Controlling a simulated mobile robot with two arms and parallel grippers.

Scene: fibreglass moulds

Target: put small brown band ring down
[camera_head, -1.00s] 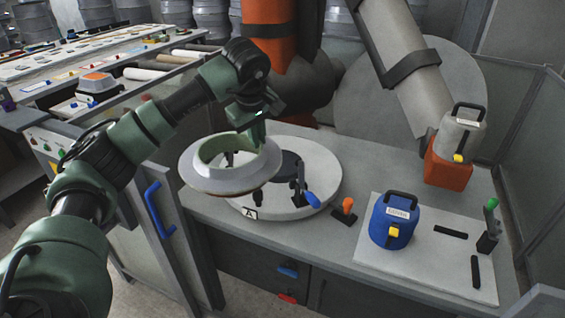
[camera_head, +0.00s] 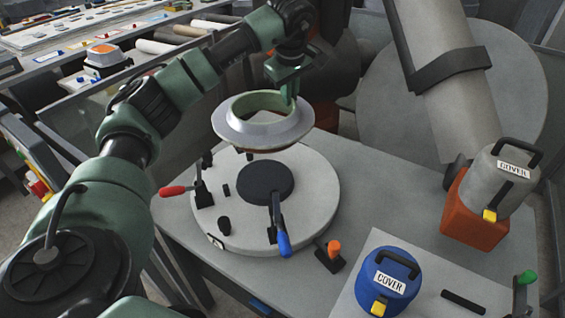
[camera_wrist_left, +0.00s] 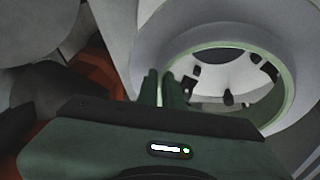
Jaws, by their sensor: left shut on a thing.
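The small brown band ring (camera_head: 258,138) has a wide grey flange, a pale green inner wall and a thin brown band underneath. My left gripper (camera_head: 291,94) is shut on its wall at the far right side and holds it roughly level in the air. The ring hangs above the far part of a round grey plate (camera_head: 313,208) with a dark central disc (camera_head: 265,184). In the left wrist view the fingers (camera_wrist_left: 160,86) grip the wall of the ring (camera_wrist_left: 172,22), and the plate shows through its opening. My right gripper is out of view.
A red-handled clamp (camera_head: 176,190) and a blue-handled clamp (camera_head: 283,242) stand on the plate. An orange-knobbed lever (camera_head: 333,248) is beside it. A blue cover canister (camera_head: 388,278) and a grey cover canister (camera_head: 498,180) stand to the right.

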